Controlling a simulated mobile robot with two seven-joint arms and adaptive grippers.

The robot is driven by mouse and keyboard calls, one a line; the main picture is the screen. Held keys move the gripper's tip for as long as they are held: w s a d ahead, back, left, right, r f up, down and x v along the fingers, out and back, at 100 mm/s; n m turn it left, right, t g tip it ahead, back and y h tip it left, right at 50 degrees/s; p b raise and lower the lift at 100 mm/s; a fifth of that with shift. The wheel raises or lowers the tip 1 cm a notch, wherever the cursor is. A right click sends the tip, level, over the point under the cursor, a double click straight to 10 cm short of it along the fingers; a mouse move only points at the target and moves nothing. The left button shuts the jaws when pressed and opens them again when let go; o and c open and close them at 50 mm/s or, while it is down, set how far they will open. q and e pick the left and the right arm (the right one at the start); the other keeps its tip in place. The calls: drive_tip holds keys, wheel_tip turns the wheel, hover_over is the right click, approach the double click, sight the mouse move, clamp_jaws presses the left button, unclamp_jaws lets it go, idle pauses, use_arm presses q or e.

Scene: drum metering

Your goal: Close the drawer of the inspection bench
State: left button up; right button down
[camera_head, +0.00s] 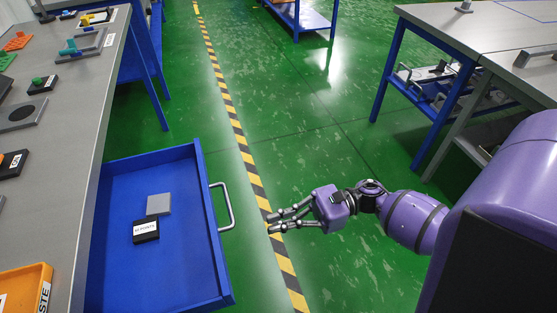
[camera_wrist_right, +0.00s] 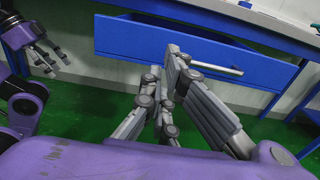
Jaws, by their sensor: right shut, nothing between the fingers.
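The blue drawer (camera_head: 208,235) of the grey-topped inspection bench (camera_head: 75,130) is pulled out to the right. Its silver bar handle (camera_head: 229,206) is on the outer face. A grey block (camera_head: 158,203) and a black labelled block (camera_head: 146,230) lie inside. My right gripper (camera_head: 271,221) is shut and empty, to the right of the handle and apart from it, fingers pointing toward the drawer. In the right wrist view, its fingers (camera_wrist_right: 165,68) overlap the blue drawer front (camera_wrist_right: 130,40), with the handle (camera_wrist_right: 215,67) behind. My left gripper (camera_wrist_right: 45,55) shows at upper left; its opening is unclear.
An orange tray (camera_head: 25,285) and several fixtures stand on the bench top. A yellow-black floor stripe (camera_head: 232,115) runs past the drawer. Grey tables with blue frames (camera_head: 388,75) stand at the upper right. The green floor between is clear.

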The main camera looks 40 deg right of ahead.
drive_tip(key=p+x, duration=0.2)
drive_tip(key=x, duration=0.8)
drive_tip(key=shift+a, duration=0.25)
drive_tip(key=b, duration=0.4)
approach(129, 274)
drive_tip(key=a+r, duration=0.1)
drive_tip(key=a, duration=0.1)
drive_tip(key=w+a+r, duration=0.1)
drive_tip(key=a, duration=0.2)
drive_tip(key=w+a+r, duration=0.1)
drive_tip(key=a, duration=0.2)
drive_tip(key=shift+w+a+r, duration=0.1)
drive_tip(key=shift+w+a, duration=0.05)
drive_tip(key=shift+a, duration=0.1)
drive_tip(key=shift+w+a+b, duration=0.2)
drive_tip(key=shift+a+b, duration=0.1)
drive_tip(key=shift+a, duration=0.35)
drive_tip(key=shift+r, duration=0.1)
